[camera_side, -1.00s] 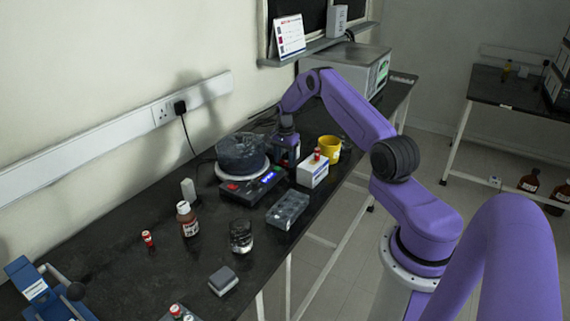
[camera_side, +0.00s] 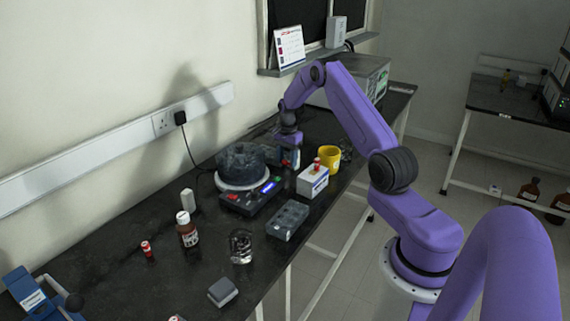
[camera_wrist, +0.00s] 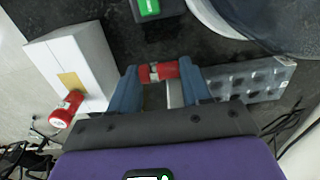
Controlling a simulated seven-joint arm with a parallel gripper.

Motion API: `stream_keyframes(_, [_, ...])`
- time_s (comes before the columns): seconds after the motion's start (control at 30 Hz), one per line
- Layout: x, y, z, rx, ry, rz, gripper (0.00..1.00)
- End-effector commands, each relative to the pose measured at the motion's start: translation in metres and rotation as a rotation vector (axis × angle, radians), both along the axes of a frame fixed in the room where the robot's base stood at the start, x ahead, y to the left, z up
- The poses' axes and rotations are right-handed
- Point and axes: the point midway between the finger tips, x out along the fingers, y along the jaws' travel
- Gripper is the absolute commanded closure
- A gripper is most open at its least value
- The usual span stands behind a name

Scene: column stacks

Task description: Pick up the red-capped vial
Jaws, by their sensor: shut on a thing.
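My gripper (camera_wrist: 158,88) is shut on a red-capped vial (camera_wrist: 158,71). The vial lies crosswise between the two blue fingertips in the wrist view, with red at both ends and a pale band in the middle. In the side view my gripper (camera_side: 290,158) is beside the stirrer and left of a white box; the held vial is hard to make out there. Another red-capped vial (camera_side: 316,164) is at the white box (camera_side: 312,181). It also shows in the wrist view (camera_wrist: 67,108), at the left by the box.
A hotplate (camera_side: 252,196) with a dark bowl (camera_side: 240,162) stands left of my gripper. A grey rack (camera_side: 287,221) is in front, and a yellow mug (camera_side: 329,158) behind the box. A brown bottle (camera_side: 187,232) and a glass (camera_side: 240,246) stand nearer.

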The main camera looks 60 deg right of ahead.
Motion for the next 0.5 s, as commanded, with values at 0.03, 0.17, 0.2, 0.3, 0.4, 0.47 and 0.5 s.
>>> stream_keyframes(0.03, [-0.005,0.003,0.01,-0.002,-0.003,0.0,0.85])
stream_keyframes(0.17, [-0.021,0.013,0.031,-0.001,-0.002,-0.001,0.85])
stream_keyframes(0.2, [-0.026,0.016,0.038,-0.001,-0.002,0.0,0.85])
stream_keyframes(0.3, [-0.04,0.026,0.044,0.0,0.0,0.0,0.85])
stream_keyframes(0.4, [-0.054,0.034,0.051,0.0,-0.001,-0.001,0.85])
stream_keyframes(0.47, [-0.061,0.039,0.055,-0.001,-0.002,-0.001,0.85])
stream_keyframes(0.5, [-0.066,0.042,0.058,-0.001,-0.002,-0.001,0.85])
